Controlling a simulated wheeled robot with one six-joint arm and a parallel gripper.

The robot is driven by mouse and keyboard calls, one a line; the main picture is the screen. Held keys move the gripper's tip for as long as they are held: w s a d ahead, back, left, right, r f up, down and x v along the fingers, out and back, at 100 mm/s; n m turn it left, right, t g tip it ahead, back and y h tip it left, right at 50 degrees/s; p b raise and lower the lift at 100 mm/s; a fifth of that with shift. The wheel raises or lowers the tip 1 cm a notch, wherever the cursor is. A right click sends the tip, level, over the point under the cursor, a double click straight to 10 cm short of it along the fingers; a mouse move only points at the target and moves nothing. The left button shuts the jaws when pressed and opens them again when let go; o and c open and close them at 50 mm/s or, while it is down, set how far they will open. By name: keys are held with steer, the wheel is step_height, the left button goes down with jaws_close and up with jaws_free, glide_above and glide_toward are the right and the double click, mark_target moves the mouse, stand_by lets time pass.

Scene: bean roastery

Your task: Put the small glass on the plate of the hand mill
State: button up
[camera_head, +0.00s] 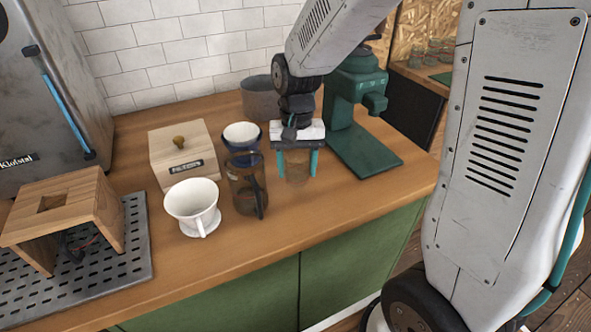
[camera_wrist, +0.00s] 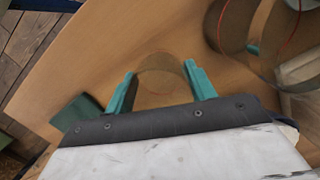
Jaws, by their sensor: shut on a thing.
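My gripper (camera_head: 296,173) points down with its teal fingers on either side of the small clear glass (camera_head: 297,162). It is shut on the glass, which stays upright. The wrist view also shows my gripper (camera_wrist: 160,72) and the glass rim (camera_wrist: 160,58) between the fingers. The glass is close to the counter; I cannot tell if it touches. The green hand mill (camera_head: 355,85) stands just right of my gripper, partly behind my arm. Its flat green plate (camera_head: 365,153) is bare where it shows. A corner of the plate (camera_wrist: 72,120) shows in the wrist view.
A white dripper (camera_head: 192,203), wooden box (camera_head: 183,152) and wooden stand (camera_head: 62,210) are farther left. A grey pot (camera_head: 259,98) is behind. The front counter is clear.

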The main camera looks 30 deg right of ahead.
mark_target(299, 177)
steer(key=shift+d+f, duration=0.15)
steer(key=shift+f, duration=0.7)
steer(key=shift+d+f, duration=0.15)
steer(key=shift+f, duration=0.7)
steer(key=o, duration=1.1)
steer(key=shift+f, duration=0.15)
steer(key=shift+c, duration=0.2)
